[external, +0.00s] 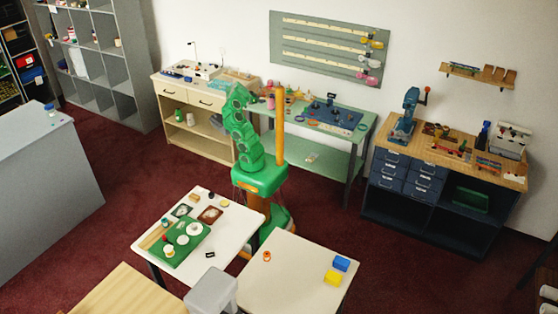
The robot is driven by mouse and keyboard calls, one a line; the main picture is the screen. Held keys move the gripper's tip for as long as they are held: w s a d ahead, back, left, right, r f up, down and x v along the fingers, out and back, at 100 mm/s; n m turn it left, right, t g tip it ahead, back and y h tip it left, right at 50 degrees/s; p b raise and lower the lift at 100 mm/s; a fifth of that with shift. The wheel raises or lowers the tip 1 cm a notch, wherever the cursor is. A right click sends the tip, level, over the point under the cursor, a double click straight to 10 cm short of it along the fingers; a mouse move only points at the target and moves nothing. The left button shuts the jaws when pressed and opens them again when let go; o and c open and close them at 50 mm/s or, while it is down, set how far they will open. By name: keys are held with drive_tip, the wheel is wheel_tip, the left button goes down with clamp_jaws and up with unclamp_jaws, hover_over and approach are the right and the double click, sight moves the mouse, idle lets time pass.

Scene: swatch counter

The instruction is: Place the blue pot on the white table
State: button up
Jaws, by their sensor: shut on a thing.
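My green arm rises beside its orange column in the middle of the external view and bends over at the top. My gripper cannot be made out at its end, so I cannot see what it holds. A small white-topped table (232,243) stands in front of my base at the left, with a green tray (178,257) holding round white pieces.
A green table (352,138) and a wooden cabinet (184,98) with drawers stand behind me. A dark blue workbench (399,206) is at the right. A grey counter (45,170) is at the left. Red floor lies open between them. A grey bin (211,290) stands in front.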

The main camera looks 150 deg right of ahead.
drive_tip(key=shift+w+a+r, duration=0.1)
drive_tip(key=shift+w+a, duration=0.15)
drive_tip(key=shift+w, duration=0.25)
drive_tip(key=shift+w+a+r, duration=0.25)
drive_tip(key=shift+w+r, duration=0.1)
drive_tip(key=shift+w, duration=0.15)
